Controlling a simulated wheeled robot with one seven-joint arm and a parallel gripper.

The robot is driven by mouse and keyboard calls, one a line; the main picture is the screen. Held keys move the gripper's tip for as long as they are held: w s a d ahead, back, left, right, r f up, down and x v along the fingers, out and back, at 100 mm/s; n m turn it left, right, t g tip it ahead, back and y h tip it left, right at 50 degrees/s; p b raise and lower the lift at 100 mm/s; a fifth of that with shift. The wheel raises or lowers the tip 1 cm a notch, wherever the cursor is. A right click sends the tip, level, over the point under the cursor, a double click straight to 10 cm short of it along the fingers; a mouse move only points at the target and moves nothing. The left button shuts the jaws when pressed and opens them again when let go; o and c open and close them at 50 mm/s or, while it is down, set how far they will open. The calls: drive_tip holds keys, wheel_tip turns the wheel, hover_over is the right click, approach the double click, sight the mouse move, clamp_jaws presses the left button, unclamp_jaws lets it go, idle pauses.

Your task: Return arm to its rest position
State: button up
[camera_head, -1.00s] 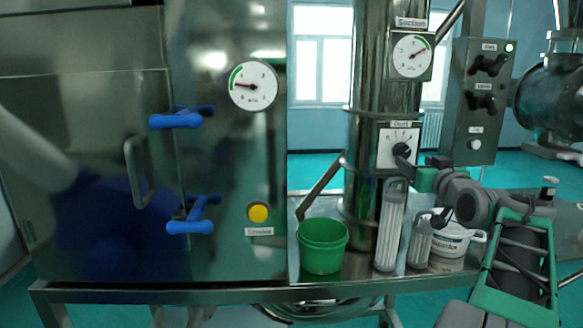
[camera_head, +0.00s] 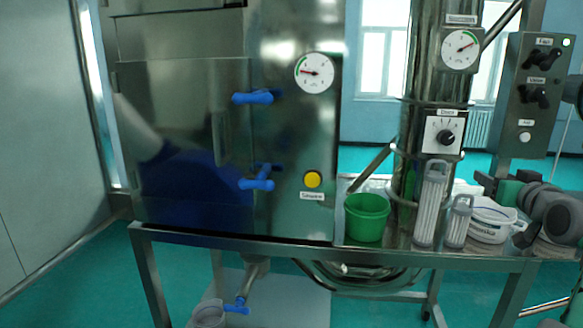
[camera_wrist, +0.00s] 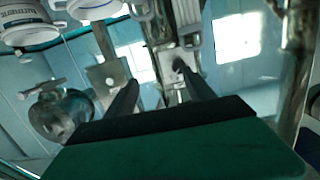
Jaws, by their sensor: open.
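My gripper (camera_head: 484,182) is at the right of the head view, with my grey arm running off the right edge. It is in front of the white tub and to the right of the column's dial (camera_head: 446,137). In the wrist view my gripper (camera_wrist: 160,88) shows two dark fingers, spread apart with nothing between them. The green gripper body fills the bottom of that view. The fingers appear clear of the dial, though the distance is hard to judge.
A control box (camera_head: 529,100) stands at upper right. Teal floor (camera_head: 75,280) is open at lower left.

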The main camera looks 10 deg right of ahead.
drive_tip(key=s+d+f+m+g, duration=0.2)
drive_tip(key=s+f+g, duration=0.2)
drive_tip(key=f, duration=0.8)
drive_tip(key=s+a+f+m+g+y, duration=0.1)
drive_tip(key=s+a+f+m+g, duration=0.2)
drive_tip(key=s+f, duration=0.45)
drive_tip(key=s+a+f+g+y, duration=0.1)
drive_tip(key=s+a+f+g, duration=0.3)
drive_tip(key=f, duration=0.6)
drive_tip(key=s+a+f+n+g+y+p, duration=0.1)
drive_tip(key=s+a+f+g, duration=0.15)
drive_tip(key=a, duration=0.65)
drive_tip(key=s+a+f+n+g+y+p, duration=0.15)
drive_tip(key=s+a, duration=0.25)
drive_tip(key=a, duration=0.5)
drive_tip(key=w+a+r+n+t, duration=0.1)
drive_tip(key=a+r+n, duration=0.1)
drive_tip(key=a, duration=0.6)
drive_tip(key=w+a+r+n+t+p, duration=0.1)
drive_tip(key=w+a+r+n, duration=0.1)
drive_tip(key=a, duration=0.7)
drive_tip(key=shift+w+r+n, duration=0.15)
drive_tip(key=shift+r+n, duration=0.45)
drive_tip(key=shift+n, duration=0.65)
